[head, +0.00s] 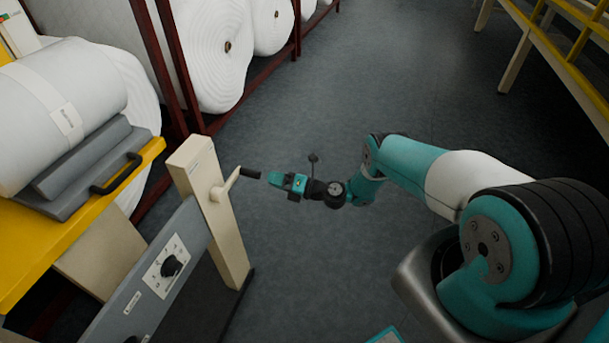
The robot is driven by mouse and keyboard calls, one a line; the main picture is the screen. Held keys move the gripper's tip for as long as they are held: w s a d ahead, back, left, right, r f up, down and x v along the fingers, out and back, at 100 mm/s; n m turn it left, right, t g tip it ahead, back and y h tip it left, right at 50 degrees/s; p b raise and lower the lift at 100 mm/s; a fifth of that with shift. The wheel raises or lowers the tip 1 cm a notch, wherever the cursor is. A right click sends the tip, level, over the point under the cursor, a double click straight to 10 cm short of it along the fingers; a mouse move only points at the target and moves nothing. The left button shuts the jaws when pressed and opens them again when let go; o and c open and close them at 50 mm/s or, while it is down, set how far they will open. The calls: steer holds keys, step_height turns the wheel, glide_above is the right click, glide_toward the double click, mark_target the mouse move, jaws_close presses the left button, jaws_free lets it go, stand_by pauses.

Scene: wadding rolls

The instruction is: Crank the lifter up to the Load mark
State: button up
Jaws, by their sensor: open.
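The lifter's cream post (218,215) stands at the left centre. A cream crank (226,184) comes out of its side and ends in a dark handle grip (250,173) that points right. My gripper (270,178) is open at the end of my teal and white arm, its jaws just right of the handle's tip. I cannot tell whether the jaws touch the grip. A grey panel on the lifter bears a dial plate (157,280) with a black knob. The Load mark cannot be made out.
A yellow platform (40,237) at the left carries a wrapped white roll (75,110) on a grey cradle with a black handle. Large white rolls (205,60) stand in a dark red rack behind. A yellow-and-cream frame (560,50) stands at the upper right. The grey floor between is clear.

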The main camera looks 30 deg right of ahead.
steer(key=p+v, duration=0.7)
steer(key=v, duration=0.1)
steer(key=shift+s+d, duration=0.2)
steer(key=shift+d, duration=0.05)
steer(key=shift+w, duration=0.1)
